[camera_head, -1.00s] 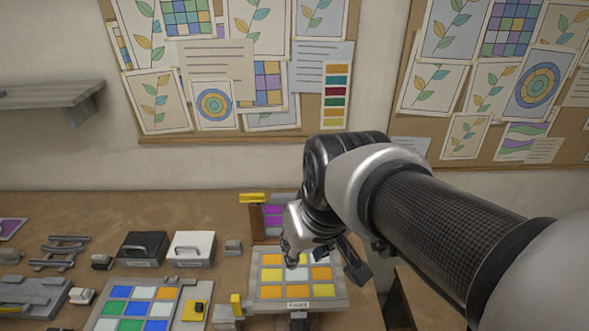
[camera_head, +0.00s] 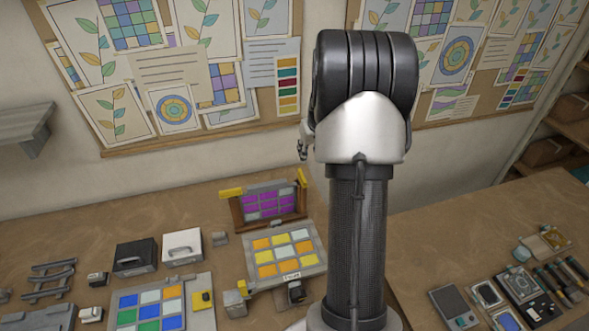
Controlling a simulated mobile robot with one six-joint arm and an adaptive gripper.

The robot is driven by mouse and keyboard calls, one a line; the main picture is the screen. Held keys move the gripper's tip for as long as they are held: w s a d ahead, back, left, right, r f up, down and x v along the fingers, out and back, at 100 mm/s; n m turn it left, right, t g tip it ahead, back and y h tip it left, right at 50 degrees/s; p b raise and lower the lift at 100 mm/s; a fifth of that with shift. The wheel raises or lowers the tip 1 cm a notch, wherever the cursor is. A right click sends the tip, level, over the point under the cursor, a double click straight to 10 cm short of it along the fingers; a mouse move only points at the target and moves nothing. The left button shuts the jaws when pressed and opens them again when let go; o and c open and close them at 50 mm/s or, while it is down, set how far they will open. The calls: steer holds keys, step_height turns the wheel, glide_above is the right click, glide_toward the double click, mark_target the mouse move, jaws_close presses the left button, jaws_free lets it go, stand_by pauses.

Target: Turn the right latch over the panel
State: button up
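An upright panel of purple tiles (camera_head: 268,205) stands in a brown-sided frame on the bench. A yellow latch (camera_head: 231,193) is at its upper left corner, and another yellow latch (camera_head: 300,178) is at its upper right corner. I cannot tell whether the right latch lies over the panel's edge. A flat panel of orange, yellow and pale tiles (camera_head: 284,252) lies in front, with a small yellow piece (camera_head: 243,286) by its lower left corner. My gripper (camera_head: 302,148) is raised above the bench, mostly hidden behind my arm; its fingers cannot be made out.
A second tile board (camera_head: 150,310) with blue, green and white squares lies front left. A black case (camera_head: 135,256) and a white case (camera_head: 183,247) stand behind it. Tools and trays (camera_head: 520,290) lie on the right bench. The bench between is largely clear.

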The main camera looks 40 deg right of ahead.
mark_target(302, 176)
steer(key=p+x, duration=0.1)
steer(key=x, duration=1.5)
steer(key=shift+w+f, duration=0.1)
steer(key=shift+f, duration=0.15)
jaws_close()
